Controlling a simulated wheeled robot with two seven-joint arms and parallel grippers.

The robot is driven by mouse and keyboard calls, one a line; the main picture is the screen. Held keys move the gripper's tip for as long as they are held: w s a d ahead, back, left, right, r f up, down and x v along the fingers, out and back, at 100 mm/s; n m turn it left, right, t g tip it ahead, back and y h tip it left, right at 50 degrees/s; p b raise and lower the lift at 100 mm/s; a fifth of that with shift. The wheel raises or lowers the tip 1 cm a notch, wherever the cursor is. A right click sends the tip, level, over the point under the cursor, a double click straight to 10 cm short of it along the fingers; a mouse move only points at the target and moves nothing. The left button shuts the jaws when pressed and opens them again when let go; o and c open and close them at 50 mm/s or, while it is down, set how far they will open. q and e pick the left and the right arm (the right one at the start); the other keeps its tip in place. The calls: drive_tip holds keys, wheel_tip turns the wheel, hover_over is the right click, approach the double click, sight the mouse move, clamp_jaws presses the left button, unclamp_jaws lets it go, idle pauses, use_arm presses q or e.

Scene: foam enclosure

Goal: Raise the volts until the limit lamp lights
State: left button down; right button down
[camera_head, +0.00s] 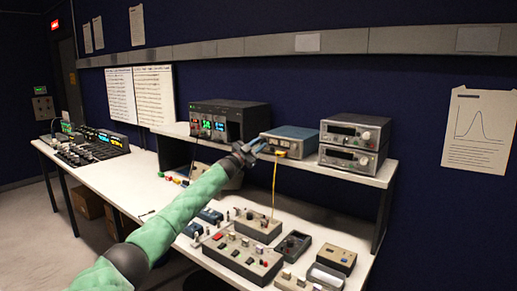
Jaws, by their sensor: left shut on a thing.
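A blue-topped bench unit (291,133) stands on the raised shelf, with a yellow lead (275,187) hanging from its front. My left gripper (264,148) reaches the left part of that unit's front. It is shut on a small part there, probably a knob, which the fingers hide. Two stacked grey instruments (346,131), with dials and knobs, stand to the right. A black unit with lit coloured displays (228,122) stands to the left. I cannot make out a limit lamp or any volts reading at this size. My right gripper is not in view.
The shelf (375,174) sits above a white bench (133,183). Several small control boxes with switches and knobs (243,255) cover the bench below my left arm. A mixer-like console (88,146) stands at the far left. Grey trunking (340,42) runs along the dark wall.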

use_arm(q)
drive_tip(key=shift+f+m, duration=0.1)
drive_tip(key=shift+m, duration=0.2)
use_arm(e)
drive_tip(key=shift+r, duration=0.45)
use_arm(q)
drive_tip(key=c, duration=1.2)
unclamp_jaws()
drive_tip(key=shift+w, duration=0.1)
drive_tip(key=shift+c, duration=0.2)
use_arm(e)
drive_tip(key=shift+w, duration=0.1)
use_arm(q)
drive_tip(key=shift+a, duration=0.1)
drive_tip(key=shift+s+a+f, duration=0.2)
drive_tip(key=shift+s+a, duration=0.15)
drive_tip(key=b+v, duration=0.2)
drive_tip(key=v, duration=0.4)
drive_tip(key=shift+s+a, duration=0.2)
drive_tip(key=shift+a, duration=0.05)
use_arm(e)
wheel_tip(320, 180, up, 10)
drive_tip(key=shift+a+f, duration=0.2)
use_arm(q)
drive_tip(key=shift+f, duration=0.15)
